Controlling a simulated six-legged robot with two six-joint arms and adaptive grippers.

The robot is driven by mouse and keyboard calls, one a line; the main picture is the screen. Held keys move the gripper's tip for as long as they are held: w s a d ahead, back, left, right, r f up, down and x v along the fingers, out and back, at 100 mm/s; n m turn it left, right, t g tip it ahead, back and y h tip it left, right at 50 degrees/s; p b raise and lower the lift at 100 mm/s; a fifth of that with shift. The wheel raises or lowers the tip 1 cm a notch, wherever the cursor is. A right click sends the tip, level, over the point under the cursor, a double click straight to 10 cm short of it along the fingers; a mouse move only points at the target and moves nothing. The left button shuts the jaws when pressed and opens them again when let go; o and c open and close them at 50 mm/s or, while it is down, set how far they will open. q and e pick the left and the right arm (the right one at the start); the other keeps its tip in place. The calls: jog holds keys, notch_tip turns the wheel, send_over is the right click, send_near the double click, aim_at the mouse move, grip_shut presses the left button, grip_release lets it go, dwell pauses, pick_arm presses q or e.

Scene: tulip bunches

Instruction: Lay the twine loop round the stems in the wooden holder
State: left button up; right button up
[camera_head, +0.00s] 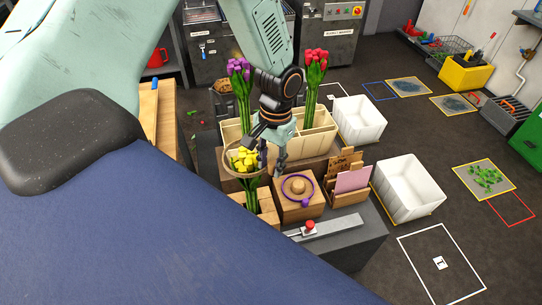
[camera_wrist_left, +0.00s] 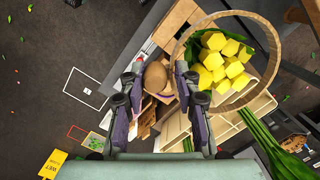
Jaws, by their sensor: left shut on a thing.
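The wooden holder (camera_head: 268,207) stands on the dark bench, with green stems (camera_head: 251,192) upright in it, topped by yellow tulips (camera_head: 243,162). The tan twine loop (camera_head: 227,163) is around the yellow heads in the head view. In the left wrist view the loop (camera_wrist_left: 268,88) encircles the yellow tulips (camera_wrist_left: 213,60). My left gripper (camera_head: 271,160) is beside the heads, shut on the loop's near side; its fingers (camera_wrist_left: 158,82) partly hide the grip. Whether the loop touches the flowers I cannot tell. My right gripper is not in view.
A wooden block (camera_head: 300,208) with a purple ring (camera_head: 306,202) and tan knob stands right of the holder. A card rack (camera_head: 343,195) is beside it. Purple tulips (camera_head: 239,68) and red tulips (camera_head: 314,58) stand behind in a pale divided box (camera_head: 318,143). White bins (camera_head: 408,188) stand right.

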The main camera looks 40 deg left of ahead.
pick_arm(q)
jog(key=shift+f+b, duration=7.05)
jog(key=shift+f, duration=4.85)
jog(key=o, duration=0.9)
jog(key=r, duration=0.4)
jog(key=w+r, duration=0.1)
jog(key=r, duration=0.7)
jog(key=shift+w, duration=0.15)
